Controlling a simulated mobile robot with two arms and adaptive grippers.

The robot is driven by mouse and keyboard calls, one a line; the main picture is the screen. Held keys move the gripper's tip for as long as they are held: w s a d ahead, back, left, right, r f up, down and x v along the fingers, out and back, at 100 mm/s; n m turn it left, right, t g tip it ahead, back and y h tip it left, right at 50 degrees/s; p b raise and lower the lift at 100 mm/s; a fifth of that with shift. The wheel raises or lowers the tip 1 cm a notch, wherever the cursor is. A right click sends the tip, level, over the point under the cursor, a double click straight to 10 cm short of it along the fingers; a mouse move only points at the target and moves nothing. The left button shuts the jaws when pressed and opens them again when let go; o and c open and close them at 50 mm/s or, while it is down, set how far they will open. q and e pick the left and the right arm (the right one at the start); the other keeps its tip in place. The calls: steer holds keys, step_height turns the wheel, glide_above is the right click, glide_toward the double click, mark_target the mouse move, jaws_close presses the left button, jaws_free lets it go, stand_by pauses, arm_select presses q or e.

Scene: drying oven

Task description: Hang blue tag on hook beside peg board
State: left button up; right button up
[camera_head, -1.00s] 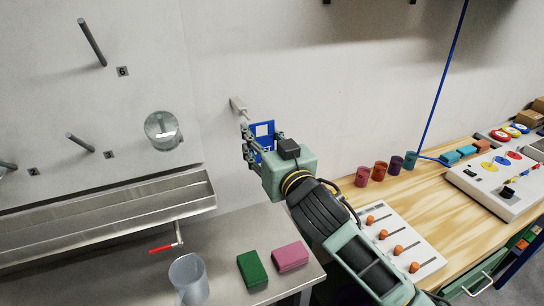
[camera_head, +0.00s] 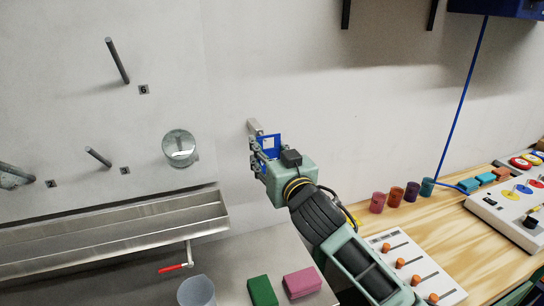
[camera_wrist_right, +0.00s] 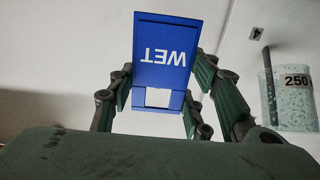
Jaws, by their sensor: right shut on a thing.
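The blue tag (camera_head: 269,143) is held by my right gripper (camera_head: 259,157) in front of the white wall. In the right wrist view the tag (camera_wrist_right: 166,52) reads "WET" upside down, with a white square near the fingers. My right gripper (camera_wrist_right: 160,98) is shut on it from both sides. The hook (camera_head: 254,127) is a small pale bracket on the wall right of the peg board (camera_head: 105,130). The tag sits just below and right of the hook in the head view; I cannot tell whether they touch. My left gripper is out of view.
A beaker (camera_head: 180,149) hangs on the peg board near the hook; it also shows in the wrist view (camera_wrist_right: 290,98). Below are a metal trough (camera_head: 110,232), a green block (camera_head: 262,290) and a pink block (camera_head: 301,283). Coloured cups stand on the wooden bench (camera_head: 440,223).

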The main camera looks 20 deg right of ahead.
steer(key=shift+w+f+b, duration=0.15)
steer(key=shift+w+b, duration=0.25)
steer(key=shift+w, duration=1.15)
steer(key=shift+w+a+f, duration=0.1)
steer(key=shift+w+f, duration=0.3)
steer(key=shift+w, duration=0.25)
steer(key=o, duration=0.8)
